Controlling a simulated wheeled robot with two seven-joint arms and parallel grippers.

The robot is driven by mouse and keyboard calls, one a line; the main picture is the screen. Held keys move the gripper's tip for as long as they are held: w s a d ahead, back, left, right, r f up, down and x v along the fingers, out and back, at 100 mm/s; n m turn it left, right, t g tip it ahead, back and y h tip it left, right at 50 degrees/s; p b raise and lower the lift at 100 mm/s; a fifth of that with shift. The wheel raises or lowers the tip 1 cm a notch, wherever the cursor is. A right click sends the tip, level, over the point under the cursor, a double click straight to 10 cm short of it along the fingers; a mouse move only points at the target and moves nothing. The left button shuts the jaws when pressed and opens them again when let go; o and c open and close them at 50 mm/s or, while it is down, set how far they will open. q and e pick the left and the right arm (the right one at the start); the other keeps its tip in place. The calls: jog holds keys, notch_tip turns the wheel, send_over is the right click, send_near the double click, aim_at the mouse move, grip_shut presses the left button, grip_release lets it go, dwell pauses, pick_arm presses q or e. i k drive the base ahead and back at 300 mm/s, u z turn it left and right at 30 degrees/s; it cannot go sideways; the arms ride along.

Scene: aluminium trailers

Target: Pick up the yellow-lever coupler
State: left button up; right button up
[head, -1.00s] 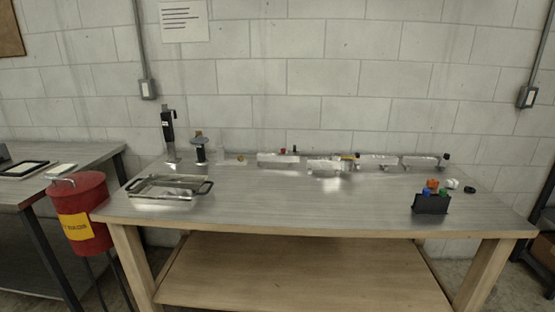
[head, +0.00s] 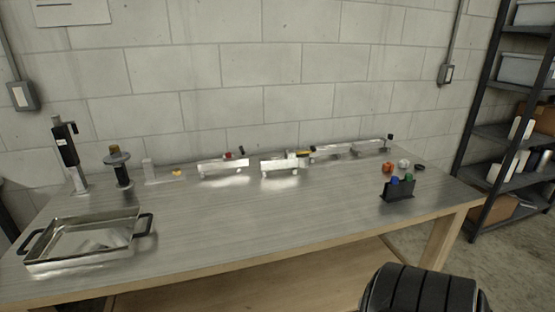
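Several small bright aluminium pieces stand in a row along the back of the workbench. The yellow-lever coupler appears to be the silver piece (head: 281,164) near the middle, with a yellow part (head: 304,154) at its upper right end. It is too small to make out the lever's shape. Left of it stands a similar silver piece (head: 222,167) with a red part on top. A tiny yellow item (head: 177,173) lies further left beside a clear block. Neither gripper is in view.
A metal tray (head: 30,262) with black handles sits at the bench's front left. A black holder (head: 397,194) with blue and green items stands at the right, near orange and white pieces. The bench's middle front is clear. A dark shelf rack (head: 483,120) stands at right.

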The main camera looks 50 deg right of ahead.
aim_at(291, 161)
jog(key=z, duration=0.45)
jog(key=i, duration=0.85)
jog(key=z, duration=0.55)
